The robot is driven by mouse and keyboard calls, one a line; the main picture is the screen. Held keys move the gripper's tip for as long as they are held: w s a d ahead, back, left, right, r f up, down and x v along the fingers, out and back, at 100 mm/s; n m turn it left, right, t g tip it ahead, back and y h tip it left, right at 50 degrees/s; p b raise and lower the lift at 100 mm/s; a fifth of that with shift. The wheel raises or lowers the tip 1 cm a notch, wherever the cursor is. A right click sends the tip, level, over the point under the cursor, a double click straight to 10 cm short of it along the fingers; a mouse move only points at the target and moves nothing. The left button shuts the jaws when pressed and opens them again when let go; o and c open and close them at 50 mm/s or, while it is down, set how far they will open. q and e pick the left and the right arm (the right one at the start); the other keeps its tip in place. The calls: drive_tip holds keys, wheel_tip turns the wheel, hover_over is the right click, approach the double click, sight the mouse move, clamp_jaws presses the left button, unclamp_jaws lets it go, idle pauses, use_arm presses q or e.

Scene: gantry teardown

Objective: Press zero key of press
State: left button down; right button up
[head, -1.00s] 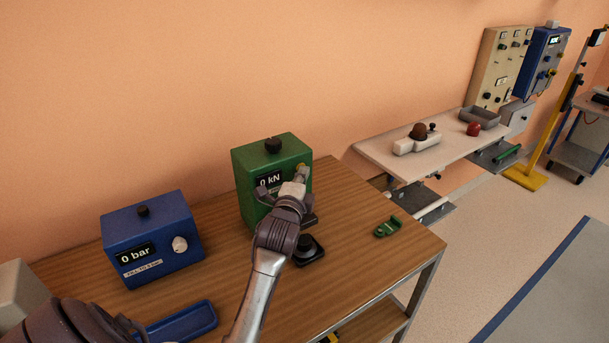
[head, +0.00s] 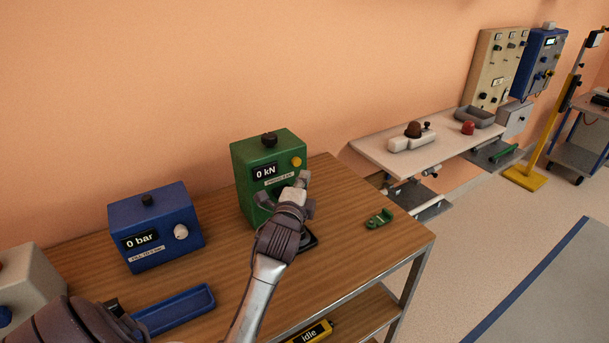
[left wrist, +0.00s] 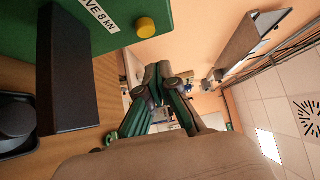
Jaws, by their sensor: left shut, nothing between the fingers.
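The press is a green box (head: 252,200) on the wooden table, with a black knob on top and a display reading 0 kN. Its round yellow key (head: 296,161) is in plain sight at the upper right of the front face. The key also shows in the left wrist view (left wrist: 146,27), beside a label ending "8 kN". My left gripper (head: 303,181) is shut and empty, in front of the press and just below the key in the picture, apart from it. It hides part of the press's lower front. Its closed fingers show in the left wrist view (left wrist: 160,75). My right gripper is not in view.
A blue box (head: 155,228) reading 0 bar stands left of the press. A blue tray (head: 178,311) lies in front of it. A small green part (head: 379,219) lies right of the press. A white wall shelf (head: 380,155) is beyond the table.

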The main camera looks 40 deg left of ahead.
use_arm(q)
drive_tip(key=s, duration=0.2)
drive_tip(key=s+f+b, duration=0.1)
drive_tip(key=shift+s+d+f, duration=0.1)
drive_tip(key=shift+s+d, duration=0.1)
drive_tip(key=shift+d, duration=0.05)
drive_tip(key=shift+r+v, duration=0.15)
drive_tip(key=shift+v, duration=0.75)
drive_tip(key=shift+r+v, duration=0.1)
drive_tip(key=shift+v, duration=0.85)
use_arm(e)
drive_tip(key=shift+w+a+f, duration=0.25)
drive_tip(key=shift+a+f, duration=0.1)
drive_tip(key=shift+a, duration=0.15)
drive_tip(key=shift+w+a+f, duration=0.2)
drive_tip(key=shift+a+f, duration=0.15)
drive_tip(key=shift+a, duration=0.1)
use_arm(q)
drive_tip(key=shift+d, duration=0.2)
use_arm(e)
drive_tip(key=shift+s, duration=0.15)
